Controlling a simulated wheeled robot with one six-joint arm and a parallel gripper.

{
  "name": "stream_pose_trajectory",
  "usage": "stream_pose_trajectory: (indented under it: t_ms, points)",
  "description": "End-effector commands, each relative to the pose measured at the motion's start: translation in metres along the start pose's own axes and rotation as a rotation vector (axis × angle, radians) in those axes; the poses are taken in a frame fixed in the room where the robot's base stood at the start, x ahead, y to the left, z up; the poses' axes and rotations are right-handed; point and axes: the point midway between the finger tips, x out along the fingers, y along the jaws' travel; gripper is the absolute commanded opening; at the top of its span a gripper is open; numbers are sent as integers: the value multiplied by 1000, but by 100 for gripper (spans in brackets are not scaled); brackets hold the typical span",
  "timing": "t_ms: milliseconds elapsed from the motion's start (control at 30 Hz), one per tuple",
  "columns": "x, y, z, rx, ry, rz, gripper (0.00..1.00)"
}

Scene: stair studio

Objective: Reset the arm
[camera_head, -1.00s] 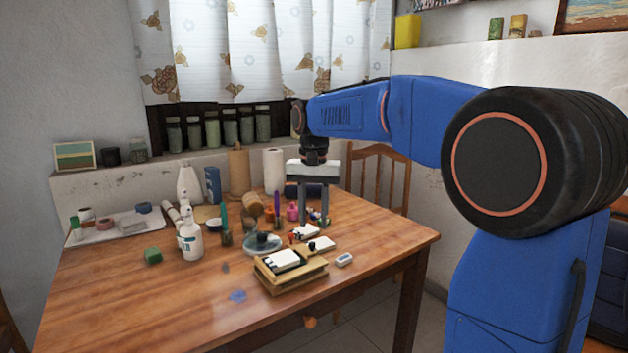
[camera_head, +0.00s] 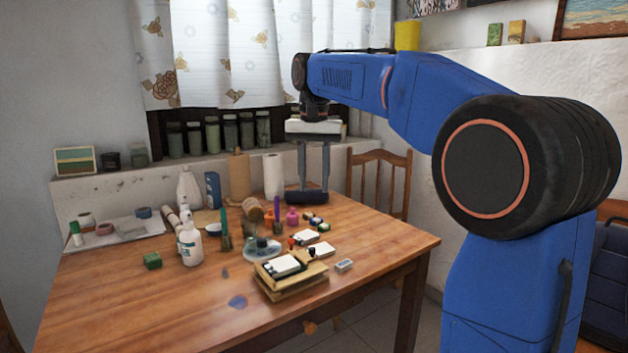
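My gripper (camera_head: 313,188) hangs pointing down over the back of the wooden table, at the end of my blue arm. Its two grey fingers are apart and the wall shows between them, with nothing seen held. The fingertips overlap in view with a dark blue object (camera_head: 306,197) at the table's back edge. I cannot tell whether they touch it.
Jars line the sill behind. A chair (camera_head: 380,165) stands behind the table. The table's front left is mostly clear.

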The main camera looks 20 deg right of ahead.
Motion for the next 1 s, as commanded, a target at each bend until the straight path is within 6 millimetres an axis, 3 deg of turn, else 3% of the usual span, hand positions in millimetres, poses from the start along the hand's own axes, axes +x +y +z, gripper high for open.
stream_pose_trajectory:
  t_ms: [367, 667, 1000]
  points:
    - [3, 8, 11, -17, 12, -8, 33]
    - [35, 53, 68, -129, 89, -50, 33]
    - [96, 106, 140, -268, 194, -87, 33]
